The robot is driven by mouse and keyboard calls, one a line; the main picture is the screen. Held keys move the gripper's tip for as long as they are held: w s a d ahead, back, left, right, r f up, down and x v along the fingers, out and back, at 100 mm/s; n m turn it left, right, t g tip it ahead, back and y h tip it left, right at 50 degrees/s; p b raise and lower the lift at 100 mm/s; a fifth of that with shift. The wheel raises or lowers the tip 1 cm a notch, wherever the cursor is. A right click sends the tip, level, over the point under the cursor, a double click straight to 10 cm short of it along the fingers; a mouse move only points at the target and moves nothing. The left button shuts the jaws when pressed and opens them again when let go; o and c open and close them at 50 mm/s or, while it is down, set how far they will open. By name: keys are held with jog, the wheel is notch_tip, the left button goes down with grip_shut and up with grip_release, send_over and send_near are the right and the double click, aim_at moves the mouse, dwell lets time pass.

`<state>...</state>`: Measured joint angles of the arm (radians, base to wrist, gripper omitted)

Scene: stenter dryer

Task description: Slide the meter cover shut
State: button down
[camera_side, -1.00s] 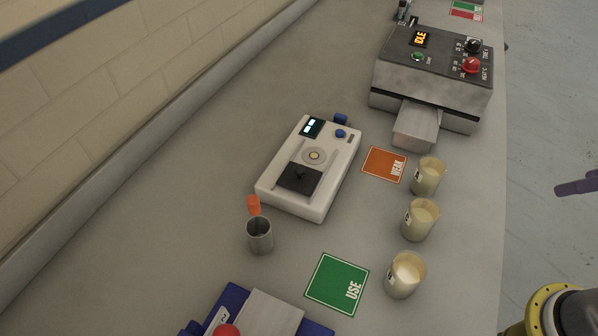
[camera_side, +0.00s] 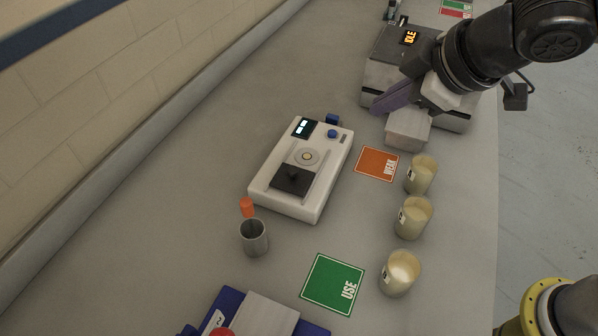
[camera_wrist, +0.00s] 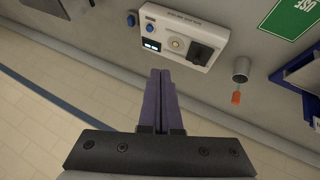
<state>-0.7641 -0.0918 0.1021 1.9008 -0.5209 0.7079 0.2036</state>
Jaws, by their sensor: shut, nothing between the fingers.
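The white meter (camera_side: 312,206) lies on the bench left of centre in the side view, and it also shows in the wrist view (camera_wrist: 183,23). Its dark square cover (camera_side: 292,179) with a small knob sits toward the near end. A round sensor spot (camera_side: 307,156) beside the cover is uncovered. The meter has a lit display and a blue button. My gripper (camera_side: 383,105) is over the bench beside the grey machine, up and to the right of the meter, apart from it. Its purple fingers (camera_wrist: 163,80) are closed together and empty in the wrist view.
The grey machine (camera_side: 372,75), its display reading IDLE, stands behind. Nearer are a metal cup (camera_side: 254,238), an orange piece (camera_side: 247,207), a green USE card (camera_side: 332,283) and a blue fixture (camera_side: 222,306).

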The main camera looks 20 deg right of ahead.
jog(key=s+a+f+n+g, duration=0.1)
jog(key=s+a+f+n, duration=0.3)
jog(key=a, duration=0.7)
jog(key=shift+m+y, duration=0.3)
jog(key=shift+y, duration=0.1)
jog(key=x, duration=0.4)
jog(key=d+x, duration=0.1)
jog(key=x, duration=0.6)
jog(key=shift+w+d+f, duration=0.2)
jog(key=shift+d+f, duration=0.05)
jog(key=shift+f, duration=0.15)
jog(key=shift+w+d+f, duration=0.1)
jog(key=shift+w+d, duration=0.1)
jog(key=shift+w, duration=0.45)
send_over(315, 166)
